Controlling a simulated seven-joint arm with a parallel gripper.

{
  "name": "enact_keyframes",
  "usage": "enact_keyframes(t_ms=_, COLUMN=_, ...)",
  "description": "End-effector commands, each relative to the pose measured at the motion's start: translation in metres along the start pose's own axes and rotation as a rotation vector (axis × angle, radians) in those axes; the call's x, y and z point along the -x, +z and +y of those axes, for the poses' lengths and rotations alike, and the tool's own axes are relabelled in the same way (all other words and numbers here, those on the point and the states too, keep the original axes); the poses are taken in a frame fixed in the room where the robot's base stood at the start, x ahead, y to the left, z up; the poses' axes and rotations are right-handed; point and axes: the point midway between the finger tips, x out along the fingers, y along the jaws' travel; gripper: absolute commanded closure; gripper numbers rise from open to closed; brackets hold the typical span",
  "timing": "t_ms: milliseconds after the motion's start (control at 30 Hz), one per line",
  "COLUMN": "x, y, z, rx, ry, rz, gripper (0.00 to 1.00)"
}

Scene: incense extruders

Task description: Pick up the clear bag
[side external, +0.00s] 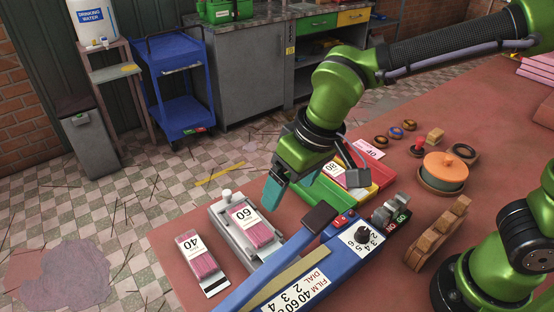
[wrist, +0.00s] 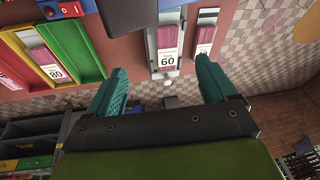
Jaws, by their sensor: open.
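Several clear bags of pink sticks with white number labels are in view. The bag marked 60 (side external: 250,226) lies on a grey metal tray (side external: 222,228); it also shows in the wrist view (wrist: 168,42). The bag marked 40 (side external: 197,258) lies on the table left of that tray. The bag marked 80 (wrist: 46,58) lies in the coloured bins, partly hidden by my arm in the side view. My gripper (side external: 292,190) is open and empty, above and beyond the tray, apart from every bag. Its teal fingers also show in the wrist view (wrist: 160,82).
A blue sealer (side external: 330,262) with a long arm and dial stands in front of the tray. Red, yellow and green bins (side external: 381,176) stand right of my gripper. A wooden rack (side external: 436,236) and an orange-lidded pot (side external: 444,170) are farther right.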

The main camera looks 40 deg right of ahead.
Motion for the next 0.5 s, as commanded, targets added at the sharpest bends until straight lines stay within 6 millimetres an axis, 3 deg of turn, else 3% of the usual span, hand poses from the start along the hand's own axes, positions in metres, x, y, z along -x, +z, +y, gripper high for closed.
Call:
enact_keyframes(t_ms=33, x=-0.017, y=-0.004, z=-0.026, rx=0.04, ry=0.026, rz=-0.02, gripper=0.15)
enact_keyframes(t_ms=100, x=-0.035, y=-0.009, z=-0.059, rx=0.071, ry=0.062, rz=-0.022, gripper=0.15)
enact_keyframes(t_ms=300, x=-0.076, y=-0.021, z=-0.132, rx=0.072, ry=0.145, rz=0.04, gripper=0.15)
enact_keyframes(t_ms=367, x=-0.079, y=-0.031, z=-0.143, rx=0.035, ry=0.158, rz=0.076, gripper=0.15)
enact_keyframes(t_ms=433, x=-0.07, y=-0.047, z=-0.146, rx=-0.031, ry=0.156, rz=0.125, gripper=0.15)
enact_keyframes(t_ms=500, x=-0.067, y=-0.051, z=-0.146, rx=-0.076, ry=0.159, rz=0.142, gripper=0.15)
